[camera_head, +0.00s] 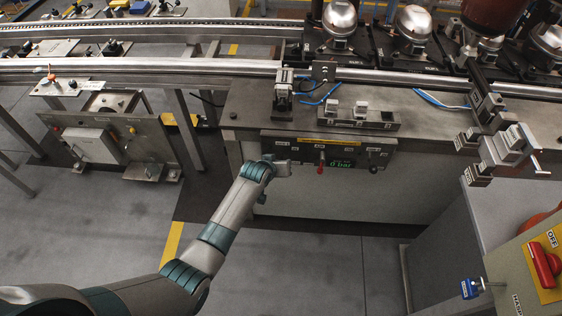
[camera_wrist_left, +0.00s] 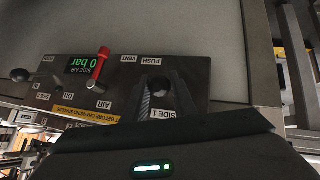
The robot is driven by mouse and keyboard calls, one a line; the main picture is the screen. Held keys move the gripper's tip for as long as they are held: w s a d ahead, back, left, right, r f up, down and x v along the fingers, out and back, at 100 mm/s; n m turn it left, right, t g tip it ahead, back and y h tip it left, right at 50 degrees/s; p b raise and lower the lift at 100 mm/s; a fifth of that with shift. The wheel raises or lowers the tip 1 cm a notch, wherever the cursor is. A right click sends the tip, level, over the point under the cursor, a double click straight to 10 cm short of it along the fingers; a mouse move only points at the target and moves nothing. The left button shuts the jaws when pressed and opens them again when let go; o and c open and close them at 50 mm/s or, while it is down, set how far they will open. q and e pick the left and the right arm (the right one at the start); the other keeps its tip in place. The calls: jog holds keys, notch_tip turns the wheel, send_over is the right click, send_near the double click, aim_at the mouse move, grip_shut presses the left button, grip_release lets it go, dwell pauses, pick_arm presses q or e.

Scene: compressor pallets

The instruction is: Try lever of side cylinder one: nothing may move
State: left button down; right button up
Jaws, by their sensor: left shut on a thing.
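The control panel (camera_head: 300,142) is on the front of the grey bench. My left gripper (camera_head: 283,166) is at the panel's left end and covers the side one lever in the head view. In the left wrist view, my left gripper (camera_wrist_left: 157,90) is shut on the dark round-ended lever (camera_wrist_left: 159,84) beside the SIDE 1 label. The red air lever (camera_head: 320,168) is apart from it and hangs down. The green display (camera_head: 341,163) reads 0 bar. The side two lever (camera_head: 372,153) has a black knob and is at the right end. My right gripper is in neither view.
Small blocks sit on a holder (camera_head: 357,120) on the bench above the panel. A clamp with a handle (camera_head: 508,147) stands to the right. A cabinet with a red OFF switch (camera_head: 543,265) is at lower right. Floor in front of the bench is clear.

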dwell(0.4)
pick_arm(q)
jog(key=c, duration=1.5)
grip_release()
jog(key=shift+w, duration=0.1)
jog(key=shift+o, duration=0.2)
jog(key=shift+r, duration=0.1)
jog(key=b+v, duration=0.1)
jog(key=v, duration=1.6)
jog(key=shift+r, duration=0.15)
